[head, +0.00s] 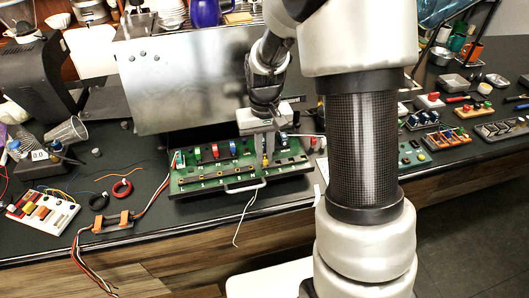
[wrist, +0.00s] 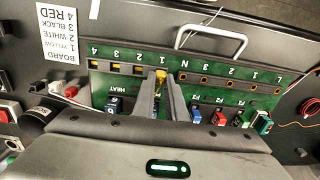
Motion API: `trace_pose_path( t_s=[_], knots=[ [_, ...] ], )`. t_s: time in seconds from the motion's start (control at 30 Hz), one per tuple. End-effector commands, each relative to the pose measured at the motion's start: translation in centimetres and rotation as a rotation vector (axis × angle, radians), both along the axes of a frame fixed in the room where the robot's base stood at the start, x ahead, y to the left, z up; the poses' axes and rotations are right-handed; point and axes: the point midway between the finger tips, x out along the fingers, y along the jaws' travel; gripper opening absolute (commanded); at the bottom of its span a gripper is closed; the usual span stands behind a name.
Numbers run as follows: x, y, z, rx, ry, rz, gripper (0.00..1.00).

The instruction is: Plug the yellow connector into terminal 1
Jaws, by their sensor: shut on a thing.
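The yellow connector (wrist: 160,78) is between my gripper's fingertips (wrist: 160,88), and my gripper is shut on it. The connector also shows in the head view (head: 265,162), below my gripper (head: 266,145). The green terminal board (wrist: 215,72) has a row of dark square terminals with numbers that read upside down in the wrist view. The connector is at the terminal marked 1 (wrist: 162,59), left of the N mark. The fingers hide its lower part, and I cannot tell whether it is seated.
A sign (wrist: 59,32) lists 1 yellow, 2 white, 3 black, 4 red. A blue plug (wrist: 195,116) and a red plug (wrist: 219,118) sit on the board. A metal handle (wrist: 211,33) is at its edge. A steel panel (head: 185,85) stands behind the board.

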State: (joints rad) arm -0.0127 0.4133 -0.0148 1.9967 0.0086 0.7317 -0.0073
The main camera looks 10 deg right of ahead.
Motion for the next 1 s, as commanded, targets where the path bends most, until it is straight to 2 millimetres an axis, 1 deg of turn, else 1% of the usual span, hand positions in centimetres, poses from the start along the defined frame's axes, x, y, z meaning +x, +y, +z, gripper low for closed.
trace_pose_path(
  t_s=[0.17, 0.2, 0.27, 0.3, 0.33, 0.6, 0.73, 0.87, 1.0],
  knots=[
    [0.0, 0.0, 0.0, 0.000, -0.001, 0.000, 0.00],
    [0.0, 0.0, 0.0, 0.000, -0.001, 0.000, 0.13],
    [0.0, 0.0, 0.0, 0.000, -0.001, 0.000, 0.23],
    [0.0, 0.0, 0.0, 0.000, -0.001, 0.000, 0.30],
    [0.0, 0.0, 0.0, 0.000, -0.001, 0.000, 0.33],
    [0.0, 0.0, 0.1, 0.000, -0.001, 0.000, 0.33],
    [0.1, 0.0, 0.9, 0.000, -0.004, 0.000, 0.33],
    [0.2, 0.0, 3.1, 0.000, -0.006, 0.000, 0.33],
    [0.2, 0.0, 6.6, 0.000, -0.008, 0.000, 0.33]
  ],
)
